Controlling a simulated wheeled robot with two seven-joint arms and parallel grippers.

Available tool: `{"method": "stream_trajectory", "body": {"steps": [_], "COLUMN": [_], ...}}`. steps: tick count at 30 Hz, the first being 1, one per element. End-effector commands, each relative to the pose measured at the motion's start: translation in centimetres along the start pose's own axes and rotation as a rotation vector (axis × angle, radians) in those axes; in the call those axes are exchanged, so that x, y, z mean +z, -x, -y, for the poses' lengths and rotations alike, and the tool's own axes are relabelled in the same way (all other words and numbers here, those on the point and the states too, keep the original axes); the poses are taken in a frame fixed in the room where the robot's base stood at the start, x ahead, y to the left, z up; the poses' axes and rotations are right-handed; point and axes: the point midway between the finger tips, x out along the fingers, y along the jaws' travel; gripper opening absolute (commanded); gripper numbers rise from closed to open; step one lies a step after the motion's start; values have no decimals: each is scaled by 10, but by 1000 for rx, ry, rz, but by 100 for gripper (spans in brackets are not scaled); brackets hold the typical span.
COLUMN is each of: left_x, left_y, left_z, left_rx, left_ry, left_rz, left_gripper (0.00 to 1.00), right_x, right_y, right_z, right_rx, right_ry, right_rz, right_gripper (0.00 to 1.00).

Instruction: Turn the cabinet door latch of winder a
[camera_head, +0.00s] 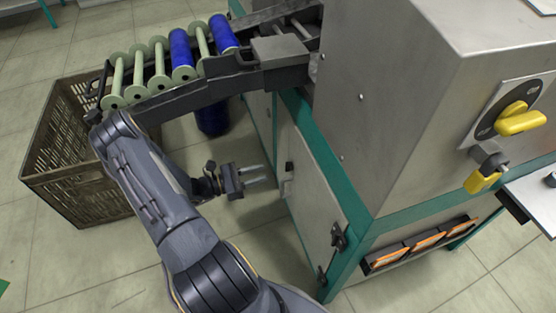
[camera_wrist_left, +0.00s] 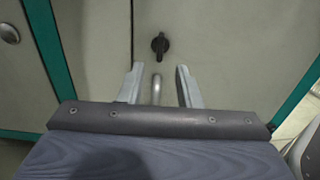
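The winder's grey cabinet door (camera_head: 308,200) has a green frame. Its small black latch (camera_wrist_left: 160,45) stands upright in the left wrist view, beyond the fingertips, and shows as a dark spot in the head view (camera_head: 289,166). A pale door handle (camera_wrist_left: 157,88) shows just below the latch, between the fingers in the picture. My left gripper (camera_head: 266,175) is open and empty, its fingers pointing at the door. It also shows in the left wrist view (camera_wrist_left: 157,82). A gap appears to separate the fingertips from the door. My right gripper is not in view.
A rack (camera_head: 180,97) with green and blue bobbins is above my left arm. A brown crate (camera_head: 58,125) stands at left. Dark fittings (camera_head: 338,237) sit on the door's near edge. A yellow switch (camera_head: 518,120) is at right. Floor beside the door is clear.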

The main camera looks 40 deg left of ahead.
Motion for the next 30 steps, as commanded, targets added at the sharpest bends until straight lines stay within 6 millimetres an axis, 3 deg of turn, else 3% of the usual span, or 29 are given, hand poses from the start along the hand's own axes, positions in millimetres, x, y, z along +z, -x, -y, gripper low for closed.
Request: {"method": "stream_trajectory", "body": {"steps": [15, 26, 30], "left_x": [-2, 0, 0], "left_y": [-69, -77, -76], "left_z": [0, 0, 0], "left_rx": [-2, -1, -1], "left_ry": [0, 0, 0], "left_rz": [0, 0, -1], "left_gripper": [31, 31, 15], "right_x": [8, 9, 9], "right_y": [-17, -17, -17], "right_z": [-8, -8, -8], "right_rx": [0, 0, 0], "right_ry": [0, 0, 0], "right_rz": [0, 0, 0], "right_gripper": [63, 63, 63]}}
